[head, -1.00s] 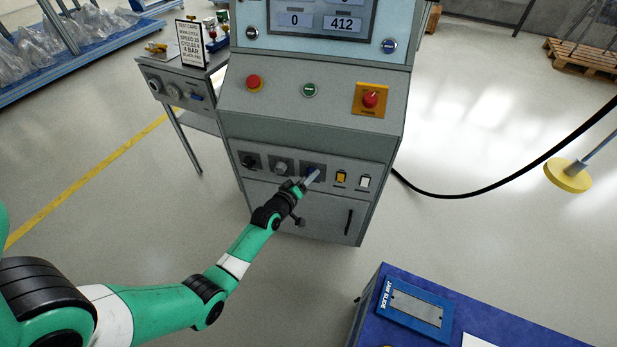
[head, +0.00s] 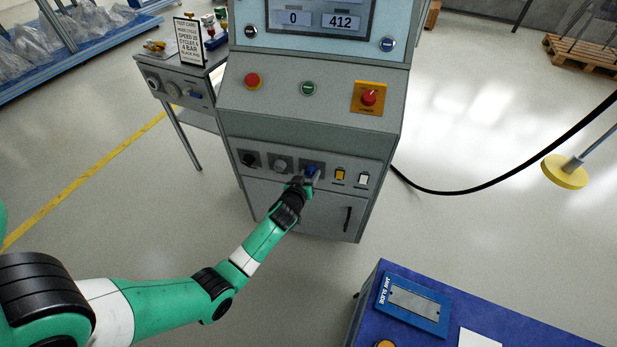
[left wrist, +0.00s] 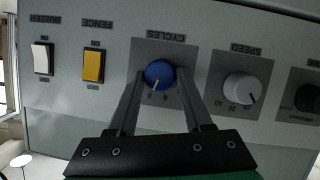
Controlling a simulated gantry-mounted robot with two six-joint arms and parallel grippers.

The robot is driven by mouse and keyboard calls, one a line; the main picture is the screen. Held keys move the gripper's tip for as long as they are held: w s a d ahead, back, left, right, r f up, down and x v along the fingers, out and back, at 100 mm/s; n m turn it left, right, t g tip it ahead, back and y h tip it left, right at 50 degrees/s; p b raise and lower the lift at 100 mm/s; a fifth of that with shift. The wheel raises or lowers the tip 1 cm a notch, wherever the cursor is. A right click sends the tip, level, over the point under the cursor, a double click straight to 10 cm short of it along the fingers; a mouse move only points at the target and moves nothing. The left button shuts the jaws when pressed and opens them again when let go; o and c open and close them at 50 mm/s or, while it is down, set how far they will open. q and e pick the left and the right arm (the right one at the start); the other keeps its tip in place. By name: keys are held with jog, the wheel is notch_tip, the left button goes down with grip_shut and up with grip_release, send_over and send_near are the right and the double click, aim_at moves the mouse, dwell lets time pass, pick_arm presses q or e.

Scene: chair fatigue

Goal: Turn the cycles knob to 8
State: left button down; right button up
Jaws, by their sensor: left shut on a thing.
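The blue cycles knob (left wrist: 159,75) sits on a dark plate labelled CYCLES, upside down in the left wrist view. It also shows on the cabinet's lower panel in the head view (head: 312,170). My left gripper (left wrist: 160,76) has a finger on each side of the knob and is shut on it; in the head view it reaches the panel from below left (head: 311,175). The white pointer mark is near the printed numbers, but I cannot read the exact setting. My right gripper is in neither view.
The grey speed knob (left wrist: 240,88) is beside the cycles knob. A yellow fence switch (left wrist: 93,66) and white buzzer switch (left wrist: 42,58) are on its other side. A red button (head: 253,80) and a red knob (head: 369,97) are higher up. A test card (head: 190,42) stands left.

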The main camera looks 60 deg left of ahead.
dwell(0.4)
pick_arm(q)
jog(key=shift+c, duration=1.6)
grip_release()
jog(key=shift+s+d+r, duration=0.2)
jog(key=shift+d+r, duration=0.05)
jog(key=p+v, duration=0.5)
jog(key=v, duration=0.5)
jog(key=shift+s+d, duration=0.25)
jog(key=shift+d, duration=0.1)
